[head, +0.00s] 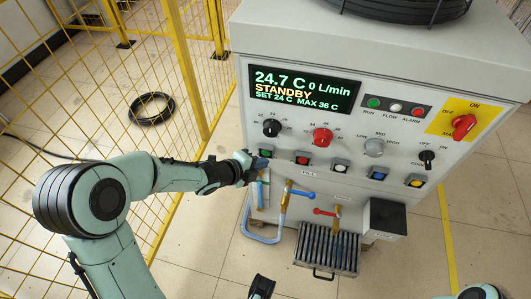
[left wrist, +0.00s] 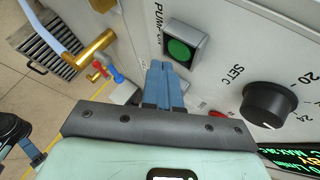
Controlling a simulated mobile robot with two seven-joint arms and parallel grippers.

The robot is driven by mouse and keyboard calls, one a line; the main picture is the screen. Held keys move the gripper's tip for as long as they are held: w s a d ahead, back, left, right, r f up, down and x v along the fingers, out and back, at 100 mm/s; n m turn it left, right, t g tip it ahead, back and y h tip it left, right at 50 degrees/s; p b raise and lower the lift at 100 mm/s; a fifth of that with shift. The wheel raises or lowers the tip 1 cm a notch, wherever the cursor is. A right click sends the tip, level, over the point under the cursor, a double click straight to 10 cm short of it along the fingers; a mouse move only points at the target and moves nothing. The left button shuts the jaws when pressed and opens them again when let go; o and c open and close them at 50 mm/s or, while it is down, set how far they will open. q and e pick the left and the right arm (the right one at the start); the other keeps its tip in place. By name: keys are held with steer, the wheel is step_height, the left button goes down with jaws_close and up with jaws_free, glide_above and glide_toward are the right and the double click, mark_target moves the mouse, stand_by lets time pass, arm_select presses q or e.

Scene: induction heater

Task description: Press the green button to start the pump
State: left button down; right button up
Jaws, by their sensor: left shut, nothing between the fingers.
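The green button (head: 265,150) sits in a square grey frame at the left end of the button row on the cabinet front. In the left wrist view the button (left wrist: 179,52) shows large, with "PUMP" lettering beside it. My left gripper (head: 262,163) is shut and empty, its blue fingers together. In the left wrist view the fingertips (left wrist: 160,66) are just below the button's frame, near the panel; I cannot tell whether they touch it. The display (head: 303,88) reads STANDBY, 24.7 C and 0 L/min.
Red (head: 303,158), white, blue and yellow buttons continue the row. The black SET C knob (left wrist: 265,104) is beside the green button. Brass pipes (head: 284,194) with valve handles project below. A yellow mesh fence (head: 187,80) stands at the left.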

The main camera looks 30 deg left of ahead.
arm_select(q)
steer(key=shift+w, duration=0.15)
steer(key=shift+w+a, duration=0.1)
steer(key=shift+w, duration=0.15)
steer(key=shift+w+a, duration=0.15)
steer(key=shift+w, duration=0.35)
stand_by(0.8)
steer(key=shift+s, duration=0.2)
steer(key=shift+s+d, duration=0.2)
steer(key=shift+s, duration=0.5)
steer(key=s+b, duration=0.1)
steer(key=s, duration=0.1)
steer(key=s+d+b, duration=0.1)
steer(key=s, duration=0.1)
steer(key=shift+s+d+f, duration=0.1)
steer(key=shift+s+f, duration=0.05)
steer(key=shift+s, duration=0.25)
